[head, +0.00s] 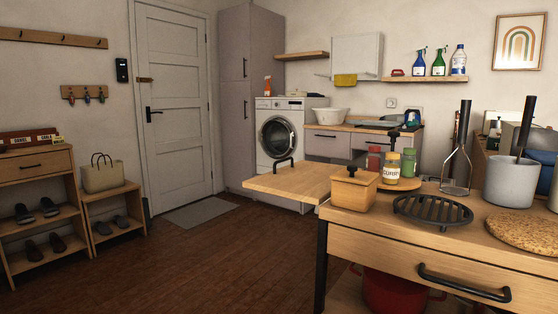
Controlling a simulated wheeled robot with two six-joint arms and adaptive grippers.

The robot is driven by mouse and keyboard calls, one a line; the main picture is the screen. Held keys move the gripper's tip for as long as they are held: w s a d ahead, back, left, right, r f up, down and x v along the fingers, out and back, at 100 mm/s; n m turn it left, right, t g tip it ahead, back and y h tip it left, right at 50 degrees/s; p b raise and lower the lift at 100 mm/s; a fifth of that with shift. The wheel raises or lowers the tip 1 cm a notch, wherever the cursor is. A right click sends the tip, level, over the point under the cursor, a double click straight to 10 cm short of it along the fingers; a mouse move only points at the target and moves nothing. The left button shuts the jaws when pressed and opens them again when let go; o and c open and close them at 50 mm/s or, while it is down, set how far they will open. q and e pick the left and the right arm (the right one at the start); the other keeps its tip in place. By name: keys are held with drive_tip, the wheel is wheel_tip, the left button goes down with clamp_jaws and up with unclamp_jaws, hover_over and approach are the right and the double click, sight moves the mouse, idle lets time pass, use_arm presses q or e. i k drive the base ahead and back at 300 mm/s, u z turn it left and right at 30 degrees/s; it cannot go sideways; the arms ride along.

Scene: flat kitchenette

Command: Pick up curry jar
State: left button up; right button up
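The curry jar (391,170) is a small jar with yellow contents, a label that reads like "CURRY" and a pale lid. It stands upright at the back left of the near wooden counter (420,252). It is on a low round wooden stand (402,184) with a red jar (374,158) behind it to the left and a green jar (409,162) behind it to the right. Neither of my grippers is in view.
A lidded wooden box (354,188) stands left of the curry jar. A black trivet (433,211) lies in front of it to the right. A masher (457,165), a grey pot (511,182) and a cork mat (528,231) are farther right. The floor (205,262) at left is clear.

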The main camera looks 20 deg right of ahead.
sight(392, 167)
drive_tip(key=u, duration=0.3)
drive_tip(key=i, duration=3.45)
drive_tip(key=z, duration=2.15)
drive_tip(key=i, duration=2.35)
drive_tip(key=z, duration=3.65)
